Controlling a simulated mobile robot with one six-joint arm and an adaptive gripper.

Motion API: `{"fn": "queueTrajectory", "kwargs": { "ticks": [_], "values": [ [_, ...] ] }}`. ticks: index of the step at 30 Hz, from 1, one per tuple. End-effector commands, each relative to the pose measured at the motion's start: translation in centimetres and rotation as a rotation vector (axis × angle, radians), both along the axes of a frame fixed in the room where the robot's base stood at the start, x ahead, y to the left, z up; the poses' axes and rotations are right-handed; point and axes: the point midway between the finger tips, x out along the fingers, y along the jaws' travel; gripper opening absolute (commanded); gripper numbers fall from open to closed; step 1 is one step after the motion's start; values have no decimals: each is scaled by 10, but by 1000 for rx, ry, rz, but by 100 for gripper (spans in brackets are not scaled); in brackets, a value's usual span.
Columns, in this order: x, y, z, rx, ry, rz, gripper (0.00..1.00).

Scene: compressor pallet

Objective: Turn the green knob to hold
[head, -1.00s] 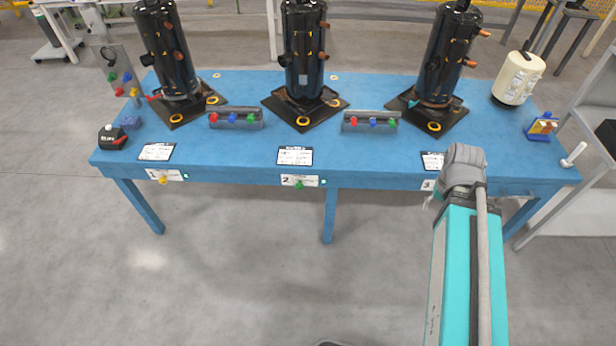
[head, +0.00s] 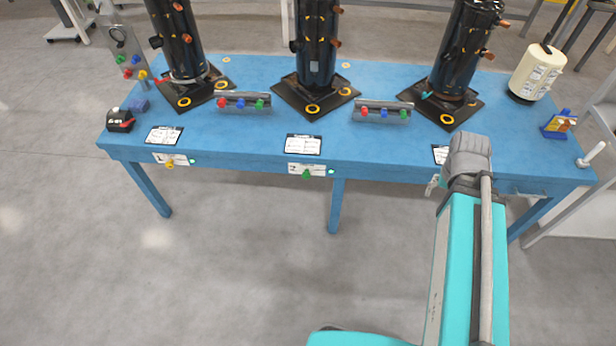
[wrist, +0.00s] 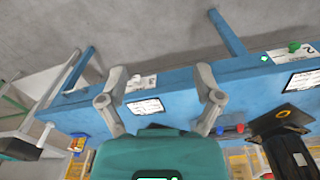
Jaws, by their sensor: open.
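The green knob (head: 307,174) sits on the white label plate numbered 2 on the front edge of the blue table (head: 250,160), below the middle compressor. It also shows at the upper right of the wrist view (wrist: 294,47). My gripper (wrist: 160,88) is open and empty, its two fingers spread in front of the table's edge at the right-hand station. It is well to the right of the green knob in the head view, where the arm hides most of it. Which position the knob points to is too small to tell.
A yellow knob (head: 170,164) is on the left plate. Three black compressors, the middle one (head: 316,50) included, stand along the table. A cream tank (head: 538,72) stands at the right end. The floor (head: 250,260) before the table is clear.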

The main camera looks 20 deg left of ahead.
Motion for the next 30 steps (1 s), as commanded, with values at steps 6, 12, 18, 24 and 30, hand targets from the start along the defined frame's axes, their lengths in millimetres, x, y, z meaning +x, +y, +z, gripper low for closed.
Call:
{"fn": "queueTrajectory", "kwargs": {
  "ticks": [6,12,18,24,30],
  "values": [
    [10,13,-34,-75,-58,-28,85],
    [25,24,-69,-168,-157,-71,85],
    [41,38,-100,-248,-279,-106,85],
    [57,56,-128,-307,-414,-131,85],
    [71,79,-152,-344,-559,-143,85]
  ]
}}
